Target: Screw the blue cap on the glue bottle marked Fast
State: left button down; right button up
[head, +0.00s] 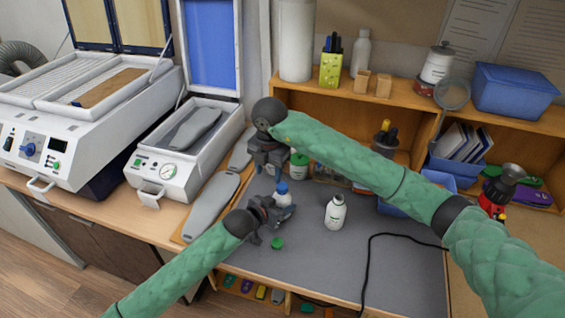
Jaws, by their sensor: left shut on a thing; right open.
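My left gripper (284,211) is low over the grey mat and shut on a small bottle (282,199), partly hidden by the fingers. A blue cap (282,187) shows at the top of this bottle; I cannot tell whether it is screwed tight. My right gripper (268,168) is open, above and slightly left of the blue cap, apart from it. A white bottle (335,213) with a dark label stands upright to the right, with no coloured cap on it. A green cap (277,243) lies on the mat. The word Fast is not readable on either bottle.
The grey mat (390,265) is clear at front right, where a black cable (368,265) runs across it. Grey insole shapes (211,207) lie at left beside the press (170,170). A green-lidded jar (300,167) stands behind the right gripper. A wooden shelf (400,95) closes off the back.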

jog(key=d+r+n, duration=0.1)
jog(key=n, duration=0.9)
jog(key=r+n, duration=0.1)
jog(key=n, duration=0.9)
jog(key=d+r+n, duration=0.1)
jog(key=n, duration=0.8)
jog(key=shift+s+d+n+h, duration=0.2)
jog(key=shift+d+n+h, duration=0.1)
jog(key=shift+d+n, duration=0.1)
jog(key=n, duration=0.2)
jog(key=d+n, duration=0.1)
jog(key=n, duration=0.1)
jog(key=shift+d+r+g, duration=0.1)
jog(key=shift+r+g, duration=0.1)
jog(key=shift+g, duration=0.1)
jog(key=shift+f, duration=0.1)
